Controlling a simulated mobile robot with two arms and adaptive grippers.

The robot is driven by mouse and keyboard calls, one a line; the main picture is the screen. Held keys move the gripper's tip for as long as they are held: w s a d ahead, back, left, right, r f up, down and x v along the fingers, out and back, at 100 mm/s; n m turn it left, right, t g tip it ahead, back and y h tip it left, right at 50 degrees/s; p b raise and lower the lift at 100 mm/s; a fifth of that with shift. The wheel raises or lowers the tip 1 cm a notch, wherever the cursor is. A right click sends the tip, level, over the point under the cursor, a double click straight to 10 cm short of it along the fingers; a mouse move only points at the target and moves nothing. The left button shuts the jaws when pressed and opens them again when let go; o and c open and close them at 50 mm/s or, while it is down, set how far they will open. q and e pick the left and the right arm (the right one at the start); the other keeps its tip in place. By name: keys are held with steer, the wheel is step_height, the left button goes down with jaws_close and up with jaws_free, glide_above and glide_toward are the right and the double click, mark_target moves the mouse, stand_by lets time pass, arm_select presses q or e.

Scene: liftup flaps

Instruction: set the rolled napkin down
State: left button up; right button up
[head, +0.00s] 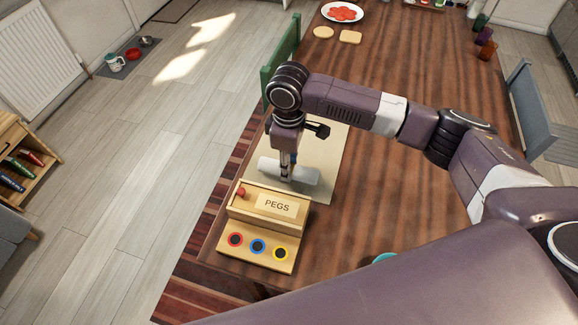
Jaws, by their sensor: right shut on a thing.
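The rolled napkin (303,177) is a pale grey-white roll lying crosswise near the table's left edge, just behind the pegs box. My right gripper (287,170) points down from above and is shut on the middle of the roll. Under and behind it is a beige placemat (328,160). I cannot tell whether the roll touches the mat or is held slightly above it. The fingertips are partly hidden against the roll. My left gripper is not in view.
The wooden pegs box (268,205) with red, blue and yellow ringed holes stands close in front of the napkin. A green chair (279,62) is at the table's left edge. The wooden table (400,65) is clear behind my arm; a white plate (342,12) stands far back.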

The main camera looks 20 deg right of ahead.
steer(key=shift+f, duration=0.7)
steer(key=shift+f, duration=0.1)
steer(key=o, duration=1.2)
steer(key=shift+c, duration=0.2)
step_height(320, 180, up, 12)
steer(key=shift+b, duration=0.4)
